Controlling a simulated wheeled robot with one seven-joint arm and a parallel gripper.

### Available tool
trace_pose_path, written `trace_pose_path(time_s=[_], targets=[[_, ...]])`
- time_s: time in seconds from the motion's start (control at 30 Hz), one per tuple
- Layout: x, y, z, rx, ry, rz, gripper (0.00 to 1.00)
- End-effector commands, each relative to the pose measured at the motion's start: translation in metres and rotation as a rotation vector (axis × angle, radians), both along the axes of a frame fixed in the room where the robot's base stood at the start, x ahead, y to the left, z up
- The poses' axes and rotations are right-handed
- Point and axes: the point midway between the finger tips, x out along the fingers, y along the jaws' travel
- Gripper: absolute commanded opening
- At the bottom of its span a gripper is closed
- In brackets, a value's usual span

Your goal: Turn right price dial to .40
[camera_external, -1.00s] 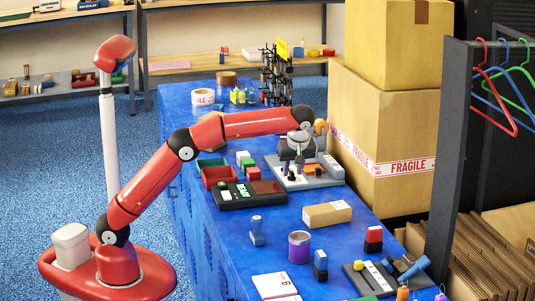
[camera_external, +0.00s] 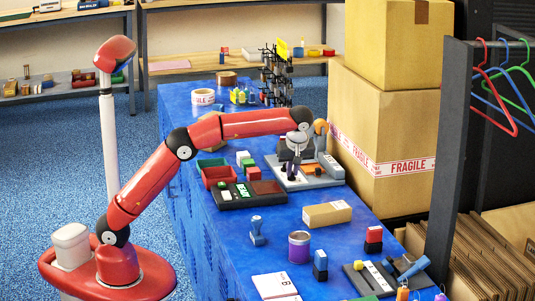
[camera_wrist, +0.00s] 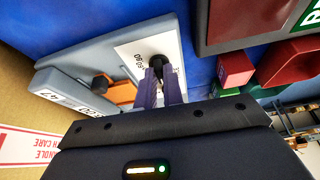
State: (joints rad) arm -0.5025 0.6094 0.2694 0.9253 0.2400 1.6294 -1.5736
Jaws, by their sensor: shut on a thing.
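The grey pricing machine (camera_external: 325,178) stands on the blue table, below the end of my arm. In the wrist view its grey body (camera_wrist: 75,65) carries a white scale plate (camera_wrist: 133,52) with small printed numbers, seen turned and partly hidden. My gripper (camera_wrist: 163,80) is shut on a black dial (camera_wrist: 158,62) at this plate. The dial's pointer and exact setting cannot be read. A second black knob (camera_wrist: 101,82) sits farther left, near an orange part and a white number label. In the external view my gripper (camera_external: 292,170) is over the machine, and the held dial is mostly hidden.
A dark tray with stamp blocks (camera_external: 240,197) and a red bin (camera_external: 216,174) lie left of the machine. A tan box (camera_external: 327,214) is in front. Tall cartons (camera_external: 380,120) stand close behind right. A bottle rack (camera_external: 277,75) is at the back.

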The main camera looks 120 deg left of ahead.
Motion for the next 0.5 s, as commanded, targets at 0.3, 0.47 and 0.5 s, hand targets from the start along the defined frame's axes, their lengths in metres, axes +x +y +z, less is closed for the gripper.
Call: trace_pose_path(time_s=[0.3, 0.47, 0.5], targets=[[-0.0023, -0.0018, 0.0001, 0.002, -0.003, -0.209, 0.00], [-0.0039, -0.0025, -0.0001, 0.002, -0.002, -0.359, 0.00], [-0.0042, -0.0025, 0.0002, 0.002, -0.002, -0.398, 0.00]])
